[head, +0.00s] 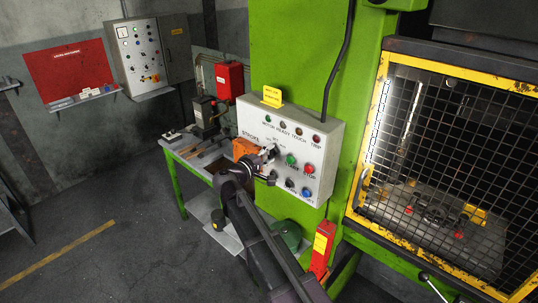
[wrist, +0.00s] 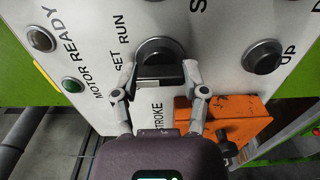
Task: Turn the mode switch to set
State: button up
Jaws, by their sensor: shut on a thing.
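The mode switch (wrist: 160,46) is a round black knob with a grip bar on the white control panel, with SET, RUN and STROKE lettering around it. My gripper (wrist: 160,74) is shut on the switch's bar, one finger on each side. In the wrist view the bar lies roughly crosswise between the fingertips; which label it points at I cannot tell. In the head view my gripper (head: 270,154) reaches the panel's left middle and hides most of the switch.
The white control panel (head: 325,135) carries lamps above and several buttons to the right. Another black knob (wrist: 263,56) sits nearby. An orange box (wrist: 235,122) is close to my gripper. The green press column and yellow mesh guard (head: 440,150) stand right; a workbench stands left.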

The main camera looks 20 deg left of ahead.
jog(key=o, duration=1.2)
jog(key=shift+c, duration=0.2)
jog(key=v, duration=1.2)
jog(key=w+d+f+m+g+h+b, duration=0.1)
jog(key=d+f, duration=0.1)
jog(key=d, duration=0.3)
jog(key=w+d+f+m+g+b, duration=0.1)
jog(key=d+f+g, duration=0.1)
jog(key=d, duration=0.3)
jog(key=w+d+f+g+h+b, duration=0.1)
jog(key=d+f+g, duration=0.1)
jog(key=d+f, duration=0.2)
jog(key=shift+w+d+f+m+h, duration=0.1)
jog(key=shift+d+m+h, duration=0.1)
jog(key=shift+d, duration=0.25)
jog(key=shift+d+f+m+h, duration=0.1)
jog(key=shift+d+m, duration=0.1)
jog(key=shift+d, duration=0.25)
jog(key=s+d+f+m+g+y+b, duration=0.3)
jog(key=d+f+g+b, duration=0.1)
jog(key=d+f, duration=0.4)
jog(key=s+d+f+m+g+y+b, duration=0.2)
jog(key=d+f+m+g+y+b, duration=0.1)
jog(key=d+f, duration=0.6)
jog(key=s+d+f+m+g+y+b, duration=0.3)
jog(key=d+f, duration=0.5)
jog(key=d, duration=0.6)
jog(key=shift+s+d+f+m+g+b, duration=0.35)
jog(key=shift+m+g+b, duration=0.45)
jog(key=shift+b, duration=0.45)
